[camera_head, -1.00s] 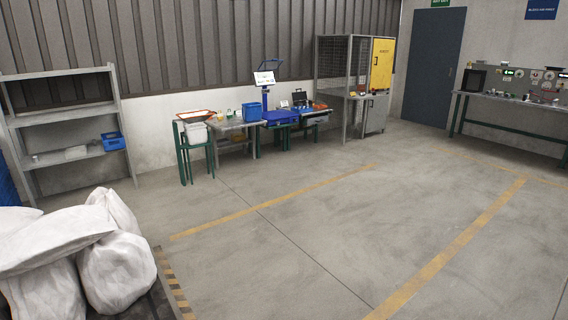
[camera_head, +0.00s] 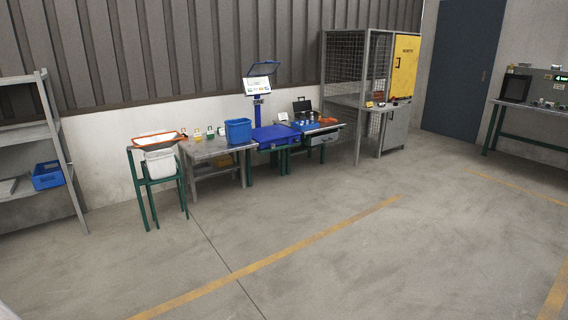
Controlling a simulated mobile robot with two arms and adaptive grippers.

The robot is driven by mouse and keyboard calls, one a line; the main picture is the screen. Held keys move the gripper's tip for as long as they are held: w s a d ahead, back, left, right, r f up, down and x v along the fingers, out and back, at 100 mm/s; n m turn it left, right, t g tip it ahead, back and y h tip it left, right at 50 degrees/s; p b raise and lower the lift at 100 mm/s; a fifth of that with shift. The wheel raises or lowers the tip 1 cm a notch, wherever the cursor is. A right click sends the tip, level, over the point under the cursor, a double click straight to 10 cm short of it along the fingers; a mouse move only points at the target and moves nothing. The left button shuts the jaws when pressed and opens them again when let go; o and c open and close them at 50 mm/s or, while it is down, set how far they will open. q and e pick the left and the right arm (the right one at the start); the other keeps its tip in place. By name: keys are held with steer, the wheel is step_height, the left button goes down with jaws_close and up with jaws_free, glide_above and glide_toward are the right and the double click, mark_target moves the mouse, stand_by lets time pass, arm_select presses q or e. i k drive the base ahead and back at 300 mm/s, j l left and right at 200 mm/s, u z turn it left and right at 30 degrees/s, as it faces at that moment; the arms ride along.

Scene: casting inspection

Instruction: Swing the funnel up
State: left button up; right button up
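I cannot make out a clear funnel at this distance. An orange-rimmed, tray-like piece (camera_head: 156,139) lies roughly flat on top of a green-legged stand (camera_head: 150,206), left of the workbenches; it may be the funnel, but I cannot tell. A white bin (camera_head: 161,163) sits in the stand just below it. Neither of my grippers is in view.
A grey bench (camera_head: 203,149) with a blue bin (camera_head: 238,131) adjoins the stand. Right of it are a blue-topped bench (camera_head: 276,135), a mesh cage (camera_head: 343,70) and a yellow cabinet (camera_head: 404,66). Grey shelves (camera_head: 50,130) stand left. The floor ahead is clear.

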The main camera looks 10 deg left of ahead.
mark_target(154, 142)
steer(key=i, duration=1.2)
steer(key=i+l+u, duration=0.15)
steer(key=i, duration=1.05)
